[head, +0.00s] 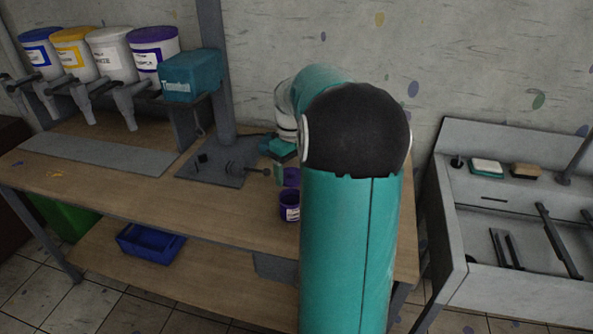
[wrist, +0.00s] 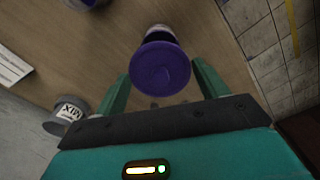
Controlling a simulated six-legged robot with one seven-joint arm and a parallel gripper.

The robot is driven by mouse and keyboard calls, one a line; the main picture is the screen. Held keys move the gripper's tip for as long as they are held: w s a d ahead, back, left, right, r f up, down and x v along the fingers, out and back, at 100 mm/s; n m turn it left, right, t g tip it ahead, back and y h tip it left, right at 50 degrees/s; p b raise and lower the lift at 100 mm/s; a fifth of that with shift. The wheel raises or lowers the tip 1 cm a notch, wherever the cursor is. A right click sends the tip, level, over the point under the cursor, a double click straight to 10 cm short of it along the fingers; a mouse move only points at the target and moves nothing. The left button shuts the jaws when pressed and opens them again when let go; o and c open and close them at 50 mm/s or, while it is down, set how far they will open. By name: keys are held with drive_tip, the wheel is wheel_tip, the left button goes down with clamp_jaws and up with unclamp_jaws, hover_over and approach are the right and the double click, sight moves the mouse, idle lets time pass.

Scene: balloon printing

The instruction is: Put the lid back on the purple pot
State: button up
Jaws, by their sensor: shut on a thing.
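My gripper (wrist: 162,70) is shut on a round purple lid (wrist: 161,67), held between its two green fingers in the wrist view. In the head view the purple lid (head: 291,177) shows just left of my arm, near the gripper (head: 279,173). The purple pot (head: 289,206), with a pale label, stands on the wooden bench just below it, partly hidden by my arm. A pale pot-like body (wrist: 159,32) shows directly behind the lid in the wrist view. I cannot tell whether lid and pot touch.
A grey stand (head: 215,168) with a dark spindle is left of the pot. Several paint tubs (head: 108,54) stand on a rack at the left. A sink unit (head: 520,220) is at the right.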

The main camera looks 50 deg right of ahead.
drive_tip(key=shift+w+a+f, duration=0.1)
drive_tip(key=shift+w+f, duration=0.05)
drive_tip(key=shift+f, duration=0.2)
drive_tip(key=shift+s+f, duration=0.2)
drive_tip(key=shift+f, duration=2.65)
drive_tip(key=shift+w+f, duration=0.1)
drive_tip(key=shift+f, duration=0.05)
drive_tip(key=o, duration=1.1)
drive_tip(key=shift+r, duration=3.55)
